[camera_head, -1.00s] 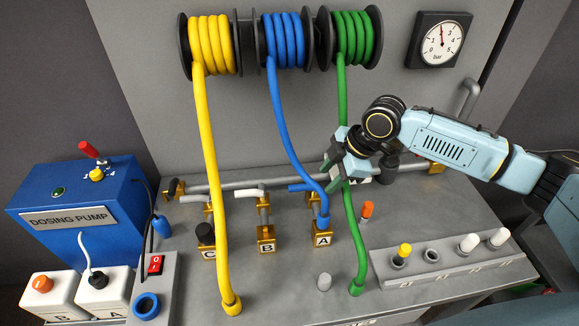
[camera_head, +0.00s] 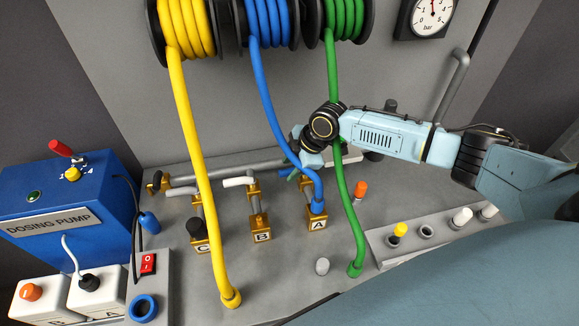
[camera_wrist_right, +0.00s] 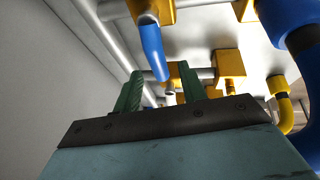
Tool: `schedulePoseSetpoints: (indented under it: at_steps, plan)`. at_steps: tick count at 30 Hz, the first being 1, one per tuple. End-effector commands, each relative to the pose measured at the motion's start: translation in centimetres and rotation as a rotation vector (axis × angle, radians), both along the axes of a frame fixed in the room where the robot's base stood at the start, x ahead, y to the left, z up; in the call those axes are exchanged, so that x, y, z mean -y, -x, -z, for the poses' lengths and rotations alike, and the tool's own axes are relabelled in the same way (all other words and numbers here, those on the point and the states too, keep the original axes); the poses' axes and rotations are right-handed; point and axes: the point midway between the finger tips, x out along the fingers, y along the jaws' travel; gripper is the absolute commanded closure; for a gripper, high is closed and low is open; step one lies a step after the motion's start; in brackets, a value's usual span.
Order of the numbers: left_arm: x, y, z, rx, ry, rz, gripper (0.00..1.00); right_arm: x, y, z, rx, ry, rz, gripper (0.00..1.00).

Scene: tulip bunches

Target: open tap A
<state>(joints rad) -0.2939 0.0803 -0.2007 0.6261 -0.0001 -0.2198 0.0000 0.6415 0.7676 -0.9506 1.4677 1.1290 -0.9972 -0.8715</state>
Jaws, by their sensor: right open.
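Tap A (camera_head: 317,222) is a brass block labelled A, with the end of the blue hose plugged into its front. Its blue lever (camera_wrist_right: 153,50) shows in the right wrist view, hanging from a brass valve body, its lower end between the green fingertips in the picture; I cannot tell if they touch. In the head view the lever is mostly hidden by my right gripper (camera_head: 297,172), which is just above and behind tap A. The right gripper's green fingers are apart in the right wrist view (camera_wrist_right: 160,74). My left gripper is not in view.
The green hose (camera_head: 343,190) hangs close to my right gripper, and the yellow hose (camera_head: 190,150) hangs farther left. Tap B (camera_head: 262,234) and tap C (camera_head: 200,242) stand left of tap A. An orange-capped peg (camera_head: 361,190) stands to the right.

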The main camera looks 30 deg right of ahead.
Motion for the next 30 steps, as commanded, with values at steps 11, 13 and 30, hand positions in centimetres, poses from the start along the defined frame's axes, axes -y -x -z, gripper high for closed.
schedulePoseSetpoints:
  at_steps: [11, 13, 30]
  plan:
    - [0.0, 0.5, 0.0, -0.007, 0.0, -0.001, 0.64, -0.5, -0.3, 1.2, 0.001, 0.001, -0.002, 0.59]
    - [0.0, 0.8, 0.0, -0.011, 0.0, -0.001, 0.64, -0.5, -0.3, 1.2, 0.0, 0.0, -0.001, 0.59]
    - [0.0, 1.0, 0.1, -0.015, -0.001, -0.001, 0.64, -0.4, -0.3, 1.1, 0.0, 0.0, 0.0, 1.0]
